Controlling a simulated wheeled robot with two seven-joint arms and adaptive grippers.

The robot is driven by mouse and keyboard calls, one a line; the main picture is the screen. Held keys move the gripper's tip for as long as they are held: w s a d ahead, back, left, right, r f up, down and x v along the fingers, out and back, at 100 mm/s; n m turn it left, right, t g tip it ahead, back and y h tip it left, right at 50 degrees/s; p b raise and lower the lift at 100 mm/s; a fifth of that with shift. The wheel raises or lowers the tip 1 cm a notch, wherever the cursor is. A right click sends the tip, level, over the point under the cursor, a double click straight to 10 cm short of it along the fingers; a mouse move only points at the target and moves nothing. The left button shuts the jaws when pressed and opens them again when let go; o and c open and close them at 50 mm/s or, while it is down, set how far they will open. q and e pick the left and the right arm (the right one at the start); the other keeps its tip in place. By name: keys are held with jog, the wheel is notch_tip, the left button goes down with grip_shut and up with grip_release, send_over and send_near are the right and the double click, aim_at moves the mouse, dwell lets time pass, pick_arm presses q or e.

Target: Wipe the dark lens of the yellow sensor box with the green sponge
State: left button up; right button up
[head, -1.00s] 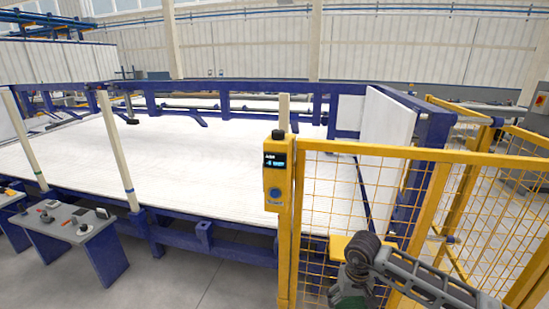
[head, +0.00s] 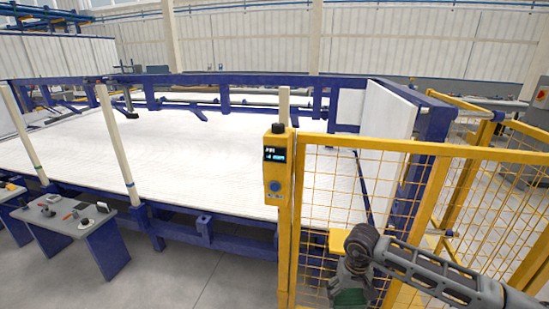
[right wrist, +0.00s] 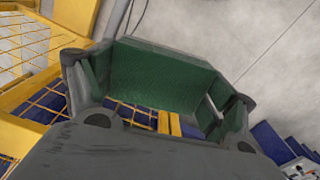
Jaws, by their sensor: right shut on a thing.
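The yellow sensor box (head: 279,172) is on the yellow post near the middle of the head view. Its front has a dark window (head: 274,154) with lit characters and a round blue part (head: 274,187) below. I cannot tell which is the lens. My right gripper (right wrist: 158,84) is shut on the green sponge (right wrist: 168,70), which spans between its fingers in the right wrist view. In the head view the right wrist is right of and below the box, apart from it, with green showing at the bottom edge. My left gripper is out of view.
A yellow mesh fence (head: 385,165) runs right from the post, close to my right arm. A white-topped platform with a blue frame (head: 215,82) lies behind. A grey control desk (head: 58,217) stands at the left. Grey floor (head: 215,280) is clear left of the post.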

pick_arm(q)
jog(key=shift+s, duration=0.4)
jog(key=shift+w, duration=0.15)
pick_arm(e)
jog(key=shift+r, duration=0.1)
